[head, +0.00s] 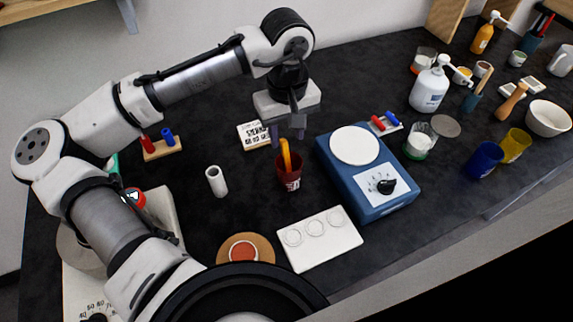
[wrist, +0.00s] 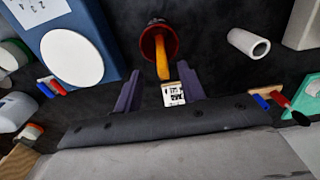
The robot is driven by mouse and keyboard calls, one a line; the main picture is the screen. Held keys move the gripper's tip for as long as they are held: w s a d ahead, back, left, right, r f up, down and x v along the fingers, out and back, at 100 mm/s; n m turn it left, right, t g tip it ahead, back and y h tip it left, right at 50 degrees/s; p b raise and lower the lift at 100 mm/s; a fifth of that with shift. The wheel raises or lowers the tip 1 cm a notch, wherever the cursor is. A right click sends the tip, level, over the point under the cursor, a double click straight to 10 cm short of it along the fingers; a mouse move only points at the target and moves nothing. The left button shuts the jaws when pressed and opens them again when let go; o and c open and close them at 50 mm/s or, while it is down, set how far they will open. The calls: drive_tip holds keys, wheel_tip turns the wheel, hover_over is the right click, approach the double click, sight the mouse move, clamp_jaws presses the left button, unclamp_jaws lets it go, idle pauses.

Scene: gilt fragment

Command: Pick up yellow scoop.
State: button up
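The yellow scoop (head: 286,155) stands in a dark red cup (head: 289,182) on the black worktop, its handle sticking up above the rim. My gripper (head: 287,134) is right above the cup, pointing down, close to the top of the handle. In the wrist view the yellow scoop (wrist: 161,58) leans out of the red cup (wrist: 158,40) towards my gripper (wrist: 158,82). The two purple fingers are apart, with the handle's end near the gap between them. I cannot tell whether the handle is between the fingertips. The scoop's lower end is hidden in the cup.
A blue scale (head: 368,172) with a round white plate stands close right of the cup. A white cylinder (head: 216,181) stands to the left. A white tray with round wells (head: 320,240) and a cork disc (head: 264,244) lie in front. A printed card (head: 254,135) lies behind.

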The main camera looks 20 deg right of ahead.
drive_tip(key=shift+w+a+f+b, duration=0.1)
drive_tip(key=shift+w+f+b, duration=0.05)
drive_tip(key=shift+f+b, duration=2.85)
drive_tip(key=shift+s+f, duration=0.1)
drive_tip(key=shift+s, duration=0.1)
